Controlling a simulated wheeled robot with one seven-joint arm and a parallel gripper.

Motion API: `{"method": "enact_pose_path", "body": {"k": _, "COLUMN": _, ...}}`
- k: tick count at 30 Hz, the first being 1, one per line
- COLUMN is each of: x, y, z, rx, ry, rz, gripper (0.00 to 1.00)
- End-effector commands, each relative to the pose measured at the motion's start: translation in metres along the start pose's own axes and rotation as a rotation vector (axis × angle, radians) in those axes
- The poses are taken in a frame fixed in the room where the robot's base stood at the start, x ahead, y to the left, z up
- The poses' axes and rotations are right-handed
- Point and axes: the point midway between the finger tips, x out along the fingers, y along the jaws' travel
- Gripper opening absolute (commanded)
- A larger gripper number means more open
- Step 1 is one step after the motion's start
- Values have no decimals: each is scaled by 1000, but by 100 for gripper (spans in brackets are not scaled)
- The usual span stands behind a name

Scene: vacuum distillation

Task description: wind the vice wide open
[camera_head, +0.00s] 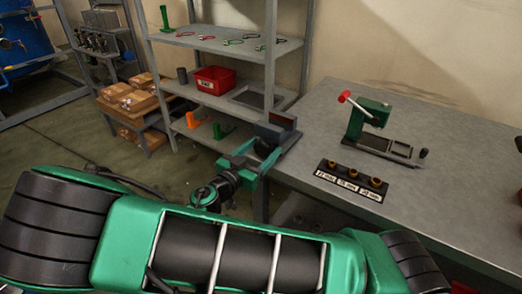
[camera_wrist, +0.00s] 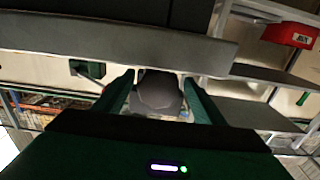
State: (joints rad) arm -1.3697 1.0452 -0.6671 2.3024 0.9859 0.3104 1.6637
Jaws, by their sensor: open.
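The dark grey vice (camera_head: 283,130) sits at the left corner of the workbench. Its flat jaw block shows as a long grey bar across the top of the wrist view (camera_wrist: 130,42). My green gripper (camera_head: 254,158) is at the vice's near-left end, beyond the bench edge. In the wrist view my gripper (camera_wrist: 158,85) has its fingers apart, one on each side of a dark grey rounded screw end (camera_wrist: 157,95). Whether the fingers touch it I cannot tell. The vice's handle and jaw gap are mostly hidden.
A green press with a red-knobbed lever (camera_head: 368,118) and a labelled black block with brass-coloured pieces (camera_head: 352,178) stand on the grey bench (camera_head: 440,200). Shelving with a red bin (camera_head: 215,79) stands behind left.

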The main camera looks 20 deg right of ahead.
Motion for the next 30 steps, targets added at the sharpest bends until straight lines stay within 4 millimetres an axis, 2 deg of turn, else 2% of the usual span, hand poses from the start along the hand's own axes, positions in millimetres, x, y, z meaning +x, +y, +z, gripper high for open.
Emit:
{"method": "enact_pose_path", "body": {"k": 1, "x": 0, "y": 0, "z": 0, "rx": 0, "ry": 0, "rz": 0, "gripper": 64}}
{"method": "enact_pose_path", "body": {"k": 6, "x": 0, "y": 0, "z": 0, "rx": 0, "ry": 0, "rz": 0, "gripper": 24}}
{"method": "enact_pose_path", "body": {"k": 13, "x": 0, "y": 0, "z": 0, "rx": -33, "ry": 0, "rz": -1, "gripper": 24}}
{"method": "enact_pose_path", "body": {"k": 24, "x": 0, "y": 0, "z": 0, "rx": -332, "ry": 0, "rz": -2, "gripper": 24}}
{"method": "enact_pose_path", "body": {"k": 30, "x": 0, "y": -1, "z": -1, "rx": -396, "ry": 4, "rz": -3, "gripper": 25}}
